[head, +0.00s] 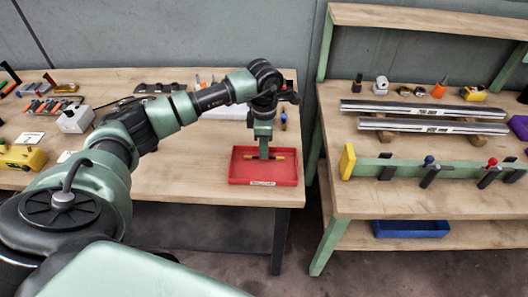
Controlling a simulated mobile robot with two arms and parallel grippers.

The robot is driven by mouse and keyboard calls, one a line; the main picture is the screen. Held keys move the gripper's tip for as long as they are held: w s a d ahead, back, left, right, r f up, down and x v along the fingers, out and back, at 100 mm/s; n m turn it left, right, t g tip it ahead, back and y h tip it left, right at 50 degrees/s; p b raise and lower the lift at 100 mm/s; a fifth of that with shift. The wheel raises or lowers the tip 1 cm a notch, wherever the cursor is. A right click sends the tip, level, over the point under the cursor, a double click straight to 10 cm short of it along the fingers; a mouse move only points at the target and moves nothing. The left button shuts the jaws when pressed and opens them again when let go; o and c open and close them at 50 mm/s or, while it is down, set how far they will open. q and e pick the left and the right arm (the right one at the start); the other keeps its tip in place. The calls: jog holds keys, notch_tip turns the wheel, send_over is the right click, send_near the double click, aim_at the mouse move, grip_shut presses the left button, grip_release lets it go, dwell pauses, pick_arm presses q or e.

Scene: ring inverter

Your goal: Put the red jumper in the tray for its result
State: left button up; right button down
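The red tray (246,176) stands near the right front corner of the left bench, with a small label on its front wall that I cannot read. My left gripper (264,156) points down into the tray, its tips close to a thin black and yellow item (278,157) lying there. Whether the fingers touch it, and whether they are open or shut, is too small to tell. I cannot make out a red jumper with certainty; small red and orange pieces (46,104) lie at the far left of the bench. My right gripper is out of view.
A white box (75,121) and a yellow device (22,158) stand on the left bench (190,180). A gap separates it from the right bench, which carries metal rails (425,110) and a green bar with clamps (400,168). A blue bin (410,229) sits below.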

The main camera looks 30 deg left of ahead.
pick_arm(q)
notch_tip(320, 180, up, 10)
jog(key=b, duration=0.2)
jog(key=shift+f, duration=0.15)
